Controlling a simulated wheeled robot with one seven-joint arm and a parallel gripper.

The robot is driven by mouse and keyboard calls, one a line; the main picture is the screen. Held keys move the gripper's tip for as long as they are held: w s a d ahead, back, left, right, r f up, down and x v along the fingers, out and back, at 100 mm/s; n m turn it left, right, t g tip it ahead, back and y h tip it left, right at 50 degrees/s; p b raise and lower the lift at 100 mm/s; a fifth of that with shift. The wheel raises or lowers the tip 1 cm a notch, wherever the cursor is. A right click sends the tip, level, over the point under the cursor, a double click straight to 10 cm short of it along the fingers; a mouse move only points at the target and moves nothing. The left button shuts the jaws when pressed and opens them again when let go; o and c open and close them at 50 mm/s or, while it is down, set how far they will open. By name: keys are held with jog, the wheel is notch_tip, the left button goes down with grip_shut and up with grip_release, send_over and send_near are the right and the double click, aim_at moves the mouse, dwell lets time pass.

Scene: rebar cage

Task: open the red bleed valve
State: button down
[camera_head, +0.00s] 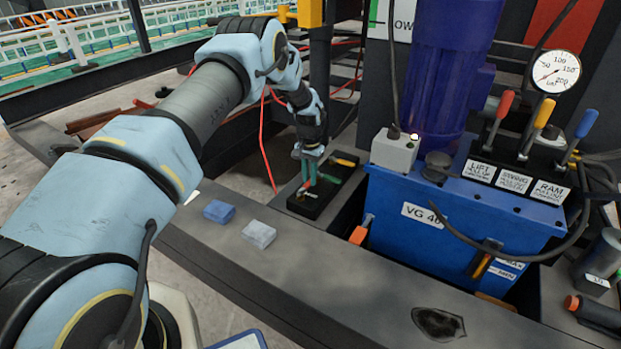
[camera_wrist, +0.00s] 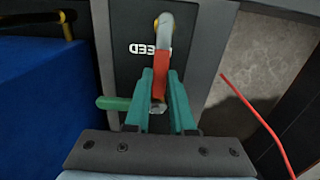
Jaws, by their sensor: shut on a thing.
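The red bleed valve handle (camera_wrist: 163,68) is in the wrist view, a bent lever with a grey end and a red grip, in front of a dark plate marked BLEED (camera_wrist: 150,50). My gripper (camera_wrist: 160,85) has its two teal fingers closed around the red part of the lever. In the head view my gripper (camera_head: 309,165) points down over the black valve block (camera_head: 311,203), and a little red of the lever (camera_head: 308,183) shows at its fingertips. The fingers hide part of the lever.
A green handle (camera_wrist: 113,103) lies left of my fingers; a yellow one (camera_head: 345,162) is near the block. A blue tank unit (camera_head: 455,215) with a gauge (camera_head: 556,72) and several levers stands to the right. A blue block (camera_head: 219,211) and a grey block (camera_head: 259,234) lie on the beam. A red cable (camera_wrist: 258,120) hangs nearby.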

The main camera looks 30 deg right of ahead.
aim_at(309, 182)
dwell(0.3)
jog(key=c, duration=0.8)
grip_release()
jog(key=shift+o, duration=0.2)
notch_tip(309, 182, up, 11)
jog(key=p, duration=0.1)
jog(key=shift+f, duration=0.1)
